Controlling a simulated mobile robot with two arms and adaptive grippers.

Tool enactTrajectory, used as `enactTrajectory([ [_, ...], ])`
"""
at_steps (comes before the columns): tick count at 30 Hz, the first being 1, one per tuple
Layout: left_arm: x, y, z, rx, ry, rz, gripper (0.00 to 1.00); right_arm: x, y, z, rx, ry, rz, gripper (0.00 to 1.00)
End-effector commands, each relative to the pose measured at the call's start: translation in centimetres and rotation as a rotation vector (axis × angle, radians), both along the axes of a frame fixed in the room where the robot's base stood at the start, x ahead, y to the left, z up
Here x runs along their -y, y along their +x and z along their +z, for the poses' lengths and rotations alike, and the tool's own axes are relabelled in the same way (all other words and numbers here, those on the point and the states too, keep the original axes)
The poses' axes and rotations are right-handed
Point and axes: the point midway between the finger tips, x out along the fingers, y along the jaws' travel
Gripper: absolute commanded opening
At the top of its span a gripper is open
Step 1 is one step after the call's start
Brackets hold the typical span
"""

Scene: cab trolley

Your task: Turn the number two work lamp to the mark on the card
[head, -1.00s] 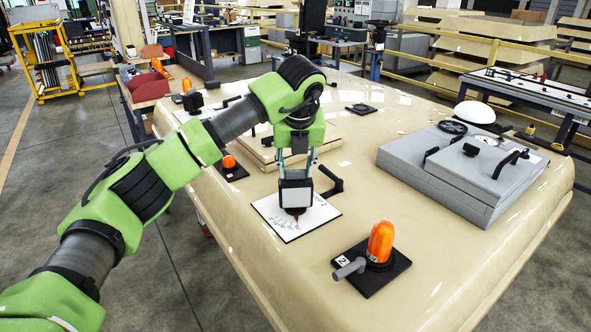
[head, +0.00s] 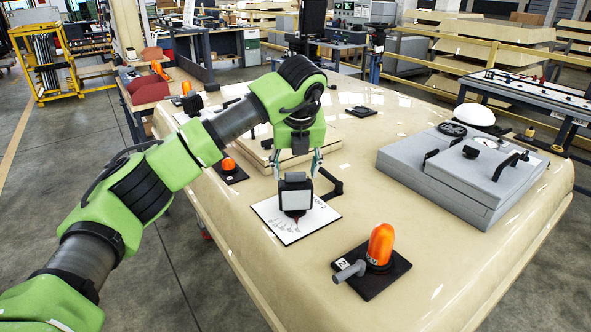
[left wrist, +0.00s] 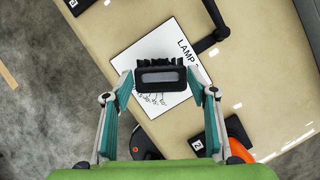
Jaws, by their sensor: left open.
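The work lamp (head: 295,190) is a black box-shaped head with a ribbed back and a grey face in the left wrist view (left wrist: 160,77). It stands over a white card (head: 275,225) with line drawings; the card reads "LAMP 2" in the left wrist view (left wrist: 130,62). A dark reddish part shows below the head; the mark itself is too small to make out. My left gripper (head: 298,172) is open above the lamp, its fingers (left wrist: 158,97) on either side of the head with gaps. My right gripper is not in view.
An orange beacon (head: 381,245) with a grey handle stands on a black plate labelled 2, front right. A black bent arm (head: 332,184) is just right of the lamp. A grey case (head: 440,185) lies at right. Another orange beacon (head: 228,163) is behind left.

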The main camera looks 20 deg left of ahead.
Motion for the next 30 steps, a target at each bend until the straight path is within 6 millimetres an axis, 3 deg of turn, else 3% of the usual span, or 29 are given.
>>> enactTrajectory([
  [15,1.5,-3.4,9.1,0.005,0.0,0.0,0.53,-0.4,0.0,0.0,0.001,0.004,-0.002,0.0],
  [21,1.7,-4.0,10.5,0.001,0.0,0.0,0.53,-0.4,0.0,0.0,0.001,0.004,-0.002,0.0],
  [30,1.7,-4.0,10.7,0.001,-0.001,0.001,0.53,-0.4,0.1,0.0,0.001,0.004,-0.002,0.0],
])
